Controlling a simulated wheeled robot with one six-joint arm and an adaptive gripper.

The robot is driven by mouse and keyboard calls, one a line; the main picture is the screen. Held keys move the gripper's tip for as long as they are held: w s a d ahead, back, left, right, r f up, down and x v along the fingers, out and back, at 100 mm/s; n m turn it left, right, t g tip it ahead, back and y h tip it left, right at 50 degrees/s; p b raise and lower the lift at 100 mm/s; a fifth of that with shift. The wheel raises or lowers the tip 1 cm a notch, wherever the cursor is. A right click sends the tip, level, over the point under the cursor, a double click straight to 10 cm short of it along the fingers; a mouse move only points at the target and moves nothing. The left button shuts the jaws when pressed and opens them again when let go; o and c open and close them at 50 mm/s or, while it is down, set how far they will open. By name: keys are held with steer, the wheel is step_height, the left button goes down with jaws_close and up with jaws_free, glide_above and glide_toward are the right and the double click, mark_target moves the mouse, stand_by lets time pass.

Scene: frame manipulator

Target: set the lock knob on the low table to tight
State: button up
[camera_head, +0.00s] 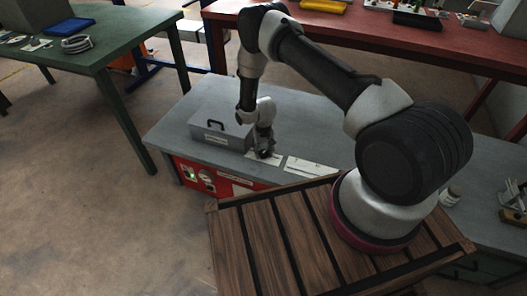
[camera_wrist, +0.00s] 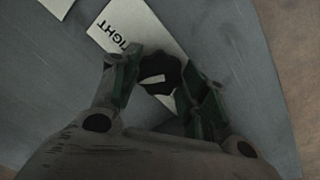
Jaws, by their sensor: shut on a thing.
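The lock knob (camera_wrist: 155,72) is a dark, lobed knob with a pale mark on top. In the wrist view it sits between the two fingers of my gripper (camera_wrist: 162,84), which is shut on it. A white label plate (camera_wrist: 140,25) reading "TIGHT" lies beside and partly under the knob. In the head view my gripper (camera_head: 264,152) points down at the top of the low grey table (camera_head: 185,125), and hides the knob there. Any other label wording around the knob is hidden by the fingers.
A grey box (camera_head: 218,128) with a black handle stands just left of my gripper. A white plate (camera_head: 310,166) lies to its right. The table's red front panel (camera_head: 232,188) has a green light. A green table (camera_head: 110,50) and a red bench (camera_head: 385,38) stand behind.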

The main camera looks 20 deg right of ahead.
mark_target(263, 152)
steer(key=m, duration=0.4)
steer(key=shift+m, duration=0.3)
steer(key=m, duration=0.4)
steer(key=shift+m, duration=0.4)
steer(key=o, duration=1)
steer(key=shift+o, duration=0.2)
step_height(263, 152, up, 12)
